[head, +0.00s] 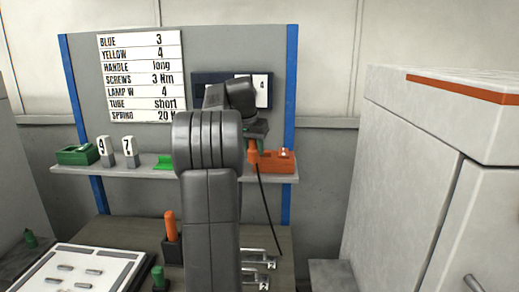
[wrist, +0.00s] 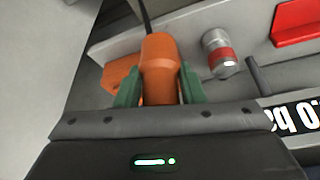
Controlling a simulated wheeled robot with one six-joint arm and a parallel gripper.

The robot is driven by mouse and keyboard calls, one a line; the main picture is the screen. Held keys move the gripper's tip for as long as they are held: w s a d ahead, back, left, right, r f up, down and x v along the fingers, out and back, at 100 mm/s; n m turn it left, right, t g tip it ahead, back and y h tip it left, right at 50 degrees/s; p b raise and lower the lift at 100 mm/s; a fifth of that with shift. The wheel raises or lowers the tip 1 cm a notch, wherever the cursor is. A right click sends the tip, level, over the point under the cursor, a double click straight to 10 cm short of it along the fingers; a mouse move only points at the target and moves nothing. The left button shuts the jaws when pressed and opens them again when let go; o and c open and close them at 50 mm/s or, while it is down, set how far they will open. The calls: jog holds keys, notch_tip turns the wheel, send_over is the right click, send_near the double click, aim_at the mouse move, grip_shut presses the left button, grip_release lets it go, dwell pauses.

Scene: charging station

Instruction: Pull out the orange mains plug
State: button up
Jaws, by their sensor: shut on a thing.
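The orange mains plug (wrist: 160,68) is between the green fingers of my gripper (wrist: 158,85) in the wrist view. My gripper is shut on it. A black cable leads away from the plug. In the head view my gripper (head: 257,130) is at the shelf, partly behind my arm, and a piece of the orange plug (head: 252,151) shows just below it. An orange block (head: 279,163) sits on the shelf close by on the right, and it also shows in the wrist view (wrist: 120,76). I cannot tell whether the plug touches the block.
The shelf (head: 220,173) also carries a green box (head: 77,155) and two numbered grey blocks. A silver cylinder with a red band (wrist: 220,54) is beside the plug in the wrist view. A large grey cabinet (head: 415,160) stands at the right. A white tray (head: 80,272) lies front left.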

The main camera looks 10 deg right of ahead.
jog(key=s+a+b, duration=0.1)
jog(key=s+a, duration=0.3)
jog(key=s, duration=0.2)
jog(key=shift+s+a, duration=0.15)
jog(key=shift+s, duration=0.05)
